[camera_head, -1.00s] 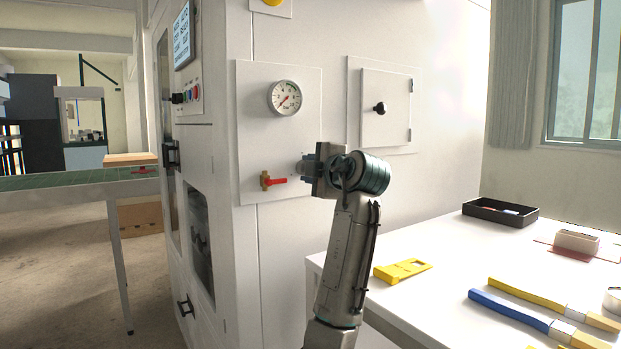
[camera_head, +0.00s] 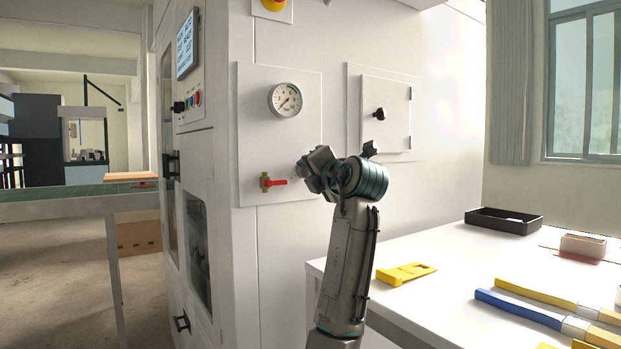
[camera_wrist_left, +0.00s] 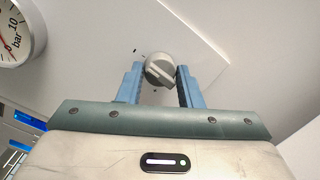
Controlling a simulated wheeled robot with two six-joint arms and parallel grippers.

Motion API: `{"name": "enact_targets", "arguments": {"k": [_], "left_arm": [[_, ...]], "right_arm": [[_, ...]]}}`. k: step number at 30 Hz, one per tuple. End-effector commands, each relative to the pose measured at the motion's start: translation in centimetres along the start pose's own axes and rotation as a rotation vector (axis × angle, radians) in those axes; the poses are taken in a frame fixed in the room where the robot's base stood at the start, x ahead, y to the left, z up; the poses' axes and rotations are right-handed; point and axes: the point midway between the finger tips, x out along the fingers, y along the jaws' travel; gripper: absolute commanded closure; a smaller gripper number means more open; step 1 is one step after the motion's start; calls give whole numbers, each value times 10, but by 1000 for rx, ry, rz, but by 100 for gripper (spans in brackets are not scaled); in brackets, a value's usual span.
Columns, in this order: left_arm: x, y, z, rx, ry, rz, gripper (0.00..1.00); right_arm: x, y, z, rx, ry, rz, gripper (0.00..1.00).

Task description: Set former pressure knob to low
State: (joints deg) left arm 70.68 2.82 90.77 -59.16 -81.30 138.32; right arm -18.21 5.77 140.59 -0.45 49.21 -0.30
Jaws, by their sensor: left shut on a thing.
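The pressure knob (camera_wrist_left: 160,69) is round and grey with a raised grip bar, which slants down to the right in the left wrist view. Small dark marks lie on the panel around it. My left gripper (camera_wrist_left: 160,76) is shut on the knob, with one blue finger at each side. In the head view my left gripper (camera_head: 315,172) is rolled at a slant against the white panel (camera_head: 255,130) and largely hides the knob. The knob's setting cannot be read. My right gripper is not in view.
A pressure gauge (camera_head: 285,99) is above the knob, and a red-handled valve (camera_head: 273,182) is to its left. A hatch with a black knob (camera_head: 380,113) is to the right. The white table (camera_head: 440,262) holds a yellow part (camera_head: 405,273), a black tray (camera_head: 503,220) and tools.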

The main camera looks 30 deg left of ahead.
Motion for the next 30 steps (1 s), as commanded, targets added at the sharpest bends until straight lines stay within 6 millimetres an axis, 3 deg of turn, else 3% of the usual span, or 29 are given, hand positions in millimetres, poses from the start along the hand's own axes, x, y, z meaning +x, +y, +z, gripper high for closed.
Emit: {"name": "enact_targets", "arguments": {"k": [20,21,24,30], "left_arm": [[0,-1,0,-61,-3,5,90],[0,-1,0,-60,-3,5,64],[0,-1,0,-60,-3,5,47],[0,0,0,-60,-3,5,47]], "right_arm": [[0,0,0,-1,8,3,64],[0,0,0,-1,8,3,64],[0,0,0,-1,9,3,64],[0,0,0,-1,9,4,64]]}}
